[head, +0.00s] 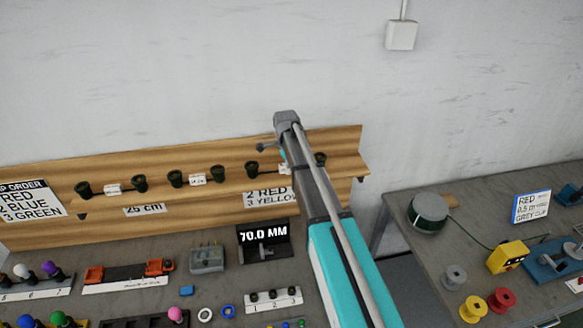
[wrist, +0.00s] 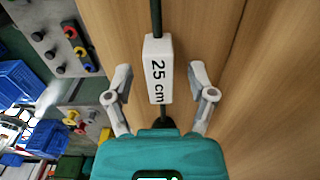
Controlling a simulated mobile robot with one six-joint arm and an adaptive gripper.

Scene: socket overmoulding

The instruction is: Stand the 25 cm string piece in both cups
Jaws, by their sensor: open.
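In the wrist view, the 25 cm string piece is a black string with a white tag (wrist: 158,70) reading "25 cm". My gripper (wrist: 160,72) is open, with one finger on each side of the tag and a visible gap on both sides. The string (wrist: 156,16) runs on past the top edge; its lower part is partly hidden by my gripper body. In the head view, my arm hides most of the right-hand tagged piece (head: 284,169) on the wooden shelf.
Two more tagged pieces (head: 112,189) (head: 197,180) lie along the shelf (head: 232,186) to the left. Below are a "70.0 MM" display (head: 263,236), a grey block (head: 207,259) and racks. A right-hand table (head: 390,215) carries spools.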

